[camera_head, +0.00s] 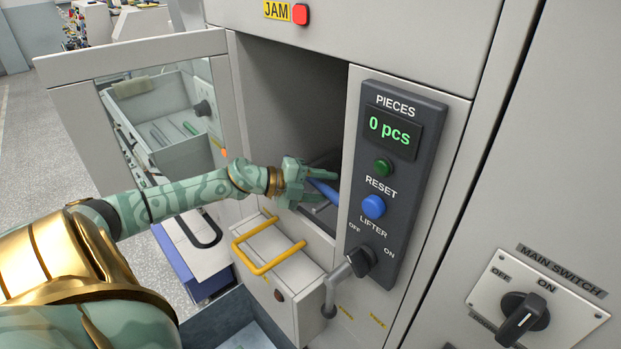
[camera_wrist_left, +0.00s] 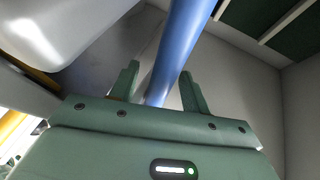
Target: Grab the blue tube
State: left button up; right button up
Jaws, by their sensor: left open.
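The blue tube (camera_head: 322,189) lies inside the open bay of the machine in the head view, partly hidden by my left gripper (camera_head: 307,176). The gripper reaches into the bay from the left and is at the tube's near end. In the left wrist view, the blue tube (camera_wrist_left: 180,50) runs from the top down between the two fingers of the left gripper (camera_wrist_left: 160,88). The fingers are open, with a gap visible on each side of the tube. My right gripper is in neither view.
A control panel (camera_head: 401,184) with a green button, blue button and knob stands right of the bay. A drawer with a yellow handle (camera_head: 270,245) projects below it. An open door with a window (camera_head: 160,118) is on the left. A main switch (camera_head: 523,318) is at lower right.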

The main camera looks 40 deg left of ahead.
pick_arm(q)
grip_shut()
jog(key=shift+s, duration=0.1)
